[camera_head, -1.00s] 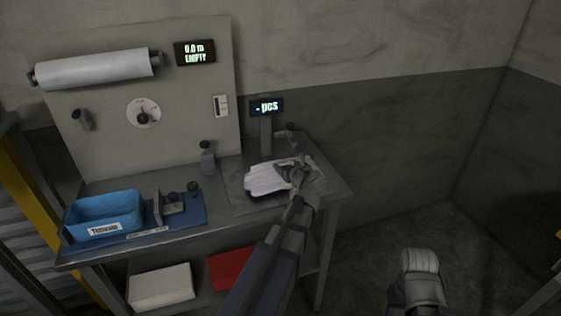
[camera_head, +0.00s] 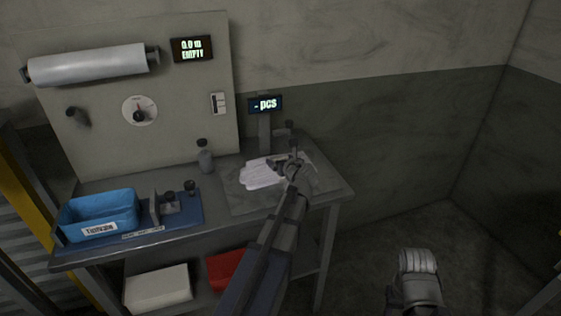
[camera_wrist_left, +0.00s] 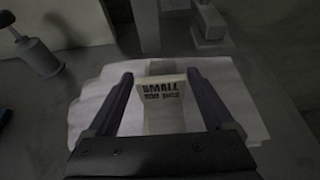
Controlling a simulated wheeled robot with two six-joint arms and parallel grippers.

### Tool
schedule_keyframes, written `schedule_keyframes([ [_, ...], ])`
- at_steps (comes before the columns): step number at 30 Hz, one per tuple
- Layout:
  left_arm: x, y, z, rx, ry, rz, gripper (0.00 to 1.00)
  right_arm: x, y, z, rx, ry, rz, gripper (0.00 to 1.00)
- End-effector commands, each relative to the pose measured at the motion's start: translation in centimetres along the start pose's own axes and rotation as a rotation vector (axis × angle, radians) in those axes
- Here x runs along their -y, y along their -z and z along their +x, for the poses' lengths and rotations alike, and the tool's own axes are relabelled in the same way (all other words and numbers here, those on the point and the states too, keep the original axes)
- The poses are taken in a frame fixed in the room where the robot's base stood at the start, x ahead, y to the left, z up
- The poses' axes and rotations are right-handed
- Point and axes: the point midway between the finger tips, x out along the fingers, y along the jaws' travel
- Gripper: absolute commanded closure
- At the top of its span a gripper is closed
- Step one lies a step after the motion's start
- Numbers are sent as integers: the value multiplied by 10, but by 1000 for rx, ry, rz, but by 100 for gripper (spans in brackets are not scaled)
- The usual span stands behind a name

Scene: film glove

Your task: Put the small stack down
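The small stack (camera_head: 262,174) is a flat white pile of film gloves on the grey plate (camera_head: 240,201) at the right of the bench. In the left wrist view the stack (camera_wrist_left: 95,107) spreads out past both fingers. Its paper band (camera_wrist_left: 160,90) reads "SMALL 100 pcs" and lies between the fingers. My left gripper (camera_head: 290,164) is over the right part of the stack. In the wrist view my left gripper (camera_wrist_left: 160,76) has its fingers wide apart, with gaps beside the band.
A display (camera_head: 265,105) reading "- pcs" stands behind the plate. A grey bottle (camera_head: 205,158) stands left of the plate. A blue bin (camera_head: 100,210) and a blue mat (camera_head: 180,219) are at the bench's left. A film roll (camera_head: 90,66) hangs on the back panel.

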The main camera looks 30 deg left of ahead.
Motion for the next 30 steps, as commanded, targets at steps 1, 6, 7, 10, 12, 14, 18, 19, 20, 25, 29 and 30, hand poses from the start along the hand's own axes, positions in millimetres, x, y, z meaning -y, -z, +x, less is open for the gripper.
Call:
schedule_keyframes([
  [1,0,0,0,0,0,0,7,0,0,0,0,0,0,50],
  [6,0,0,0,0,0,0,1,0,0,0,0,0,0,50],
  [7,0,0,0,0,0,0,1,0,0,0,0,0,0,50],
  [10,0,-1,0,0,0,0,1,0,0,-1,0,0,0,50],
  [12,0,-4,-2,0,0,0,1,0,0,-4,0,0,0,50],
  [14,0,-5,-8,0,1,1,1,-1,0,-7,0,0,0,50],
  [18,-1,-6,-35,0,3,1,1,-2,-1,-19,0,0,0,50],
  [19,-2,-6,-42,0,2,1,1,-2,-1,-21,0,0,0,50],
  [20,-2,-6,-49,0,2,2,1,-2,-1,-24,0,0,0,50],
  [25,-2,-6,-83,0,3,2,1,-4,-2,-37,0,0,0,50],
  [29,-1,-5,-103,0,2,1,1,-4,-3,-44,0,0,0,50],
  [30,-1,-5,-108,0,2,1,1,-4,-3,-45,0,0,0,50],
])
